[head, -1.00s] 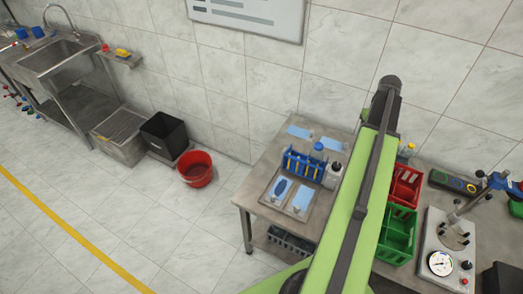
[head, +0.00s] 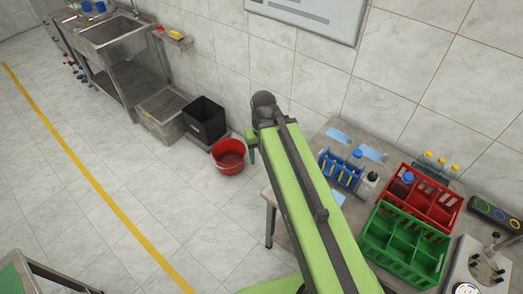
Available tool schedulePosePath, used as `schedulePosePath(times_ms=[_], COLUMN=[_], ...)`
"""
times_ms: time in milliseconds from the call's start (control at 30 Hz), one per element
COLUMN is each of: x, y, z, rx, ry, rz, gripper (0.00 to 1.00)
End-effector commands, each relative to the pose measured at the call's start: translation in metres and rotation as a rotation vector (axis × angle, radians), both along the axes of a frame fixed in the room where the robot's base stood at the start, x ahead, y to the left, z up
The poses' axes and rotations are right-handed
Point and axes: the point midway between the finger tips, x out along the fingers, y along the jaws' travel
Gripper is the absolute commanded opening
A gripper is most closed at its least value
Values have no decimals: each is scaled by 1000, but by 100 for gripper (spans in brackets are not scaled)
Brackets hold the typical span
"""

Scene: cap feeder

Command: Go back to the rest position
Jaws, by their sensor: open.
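My green arm rises from the bottom of the head view toward its dark joint near the top middle.
The bench holds a blue rack (head: 342,170), a red crate (head: 440,190) and a green crate (head: 400,250). A red bucket (head: 228,158) and black bin (head: 204,122) stand by the wall. A sink (head: 105,30) is at upper left.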

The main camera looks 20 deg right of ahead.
Motion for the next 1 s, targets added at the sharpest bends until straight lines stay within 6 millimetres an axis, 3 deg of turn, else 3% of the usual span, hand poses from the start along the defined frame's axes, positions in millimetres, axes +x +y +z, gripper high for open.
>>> schedulePosePath(times_ms=[167,400,500,600,1000], x=[0,0,0,0,0], y=[0,-1,-1,-1,-1], z=[-31,-129,-158,-164,-157], rx=[0,0,0,0,0], ry=[0,0,0,0,0], rz=[0,0,0,0,0], gripper=[59,59,59,59,59])
